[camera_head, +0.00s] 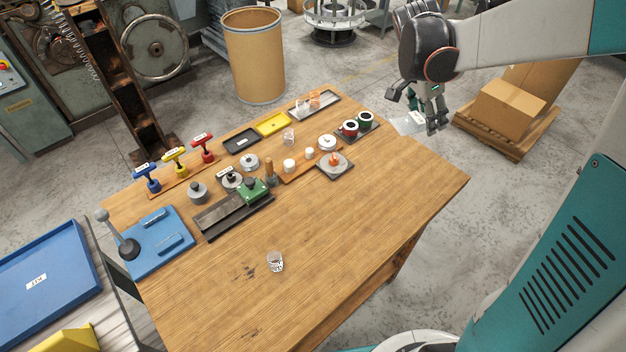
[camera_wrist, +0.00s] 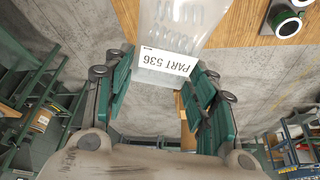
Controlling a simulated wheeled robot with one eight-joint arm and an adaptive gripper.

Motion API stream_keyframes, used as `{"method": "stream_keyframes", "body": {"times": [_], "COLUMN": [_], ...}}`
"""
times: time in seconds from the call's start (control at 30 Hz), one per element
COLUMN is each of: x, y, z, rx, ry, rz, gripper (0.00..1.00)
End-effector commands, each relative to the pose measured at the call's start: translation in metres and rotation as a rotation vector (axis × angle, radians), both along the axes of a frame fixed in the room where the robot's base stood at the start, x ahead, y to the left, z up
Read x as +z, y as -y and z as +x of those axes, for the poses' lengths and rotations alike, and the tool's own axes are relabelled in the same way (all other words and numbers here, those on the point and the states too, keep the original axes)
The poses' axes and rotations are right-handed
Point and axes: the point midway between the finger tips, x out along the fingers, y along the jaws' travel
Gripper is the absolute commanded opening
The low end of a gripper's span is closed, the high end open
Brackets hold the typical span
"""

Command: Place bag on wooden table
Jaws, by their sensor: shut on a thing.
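A clear plastic bag (camera_wrist: 178,28) with a white label reading "PART 536" is held between the fingers of my gripper (camera_wrist: 160,90) in the wrist view. In the head view my gripper (camera_head: 432,118) is above the far right edge of the wooden table, and the bag (camera_head: 408,123) shows as a pale translucent shape beside the fingers. The wooden table (camera_head: 350,235) fills the middle of the head view. In the wrist view the table (camera_wrist: 250,25) lies below and beyond the bag. I cannot tell whether the bag touches it.
Red and green spools (camera_head: 357,124) on a dark tray stand near the bag. Several trays, T-handled tools and metal parts line the far and left side. A small clear cup (camera_head: 275,262) stands near the front. The table's right part is clear. Cardboard boxes (camera_head: 508,108) sit on a pallet behind.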

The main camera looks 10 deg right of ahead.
Motion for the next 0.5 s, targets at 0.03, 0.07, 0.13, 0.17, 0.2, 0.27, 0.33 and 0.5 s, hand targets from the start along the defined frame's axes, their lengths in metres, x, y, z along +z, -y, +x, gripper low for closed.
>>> {"method": "stream_keyframes", "body": {"times": [0.03,0.07,0.13,0.17,0.2,0.27,0.33,0.5], "x": [0.001,0.001,0.000,-0.002,-0.006,-0.015,-0.031,-0.074], "y": [0.001,0.001,0.000,0.000,0.000,0.000,0.000,0.000], "z": [0.000,0.000,0.000,0.000,0.000,0.000,0.001,0.001], "rx": [-0.005,-0.006,-0.006,-0.005,-0.005,-0.005,-0.004,-0.003], "ry": [0.000,0.000,0.000,0.000,0.000,0.001,0.000,0.000], "rz": [0.000,0.000,0.000,0.000,0.000,0.001,0.001,0.001], "gripper": [0.23,0.23,0.23,0.23,0.23,0.23,0.23,0.23]}}
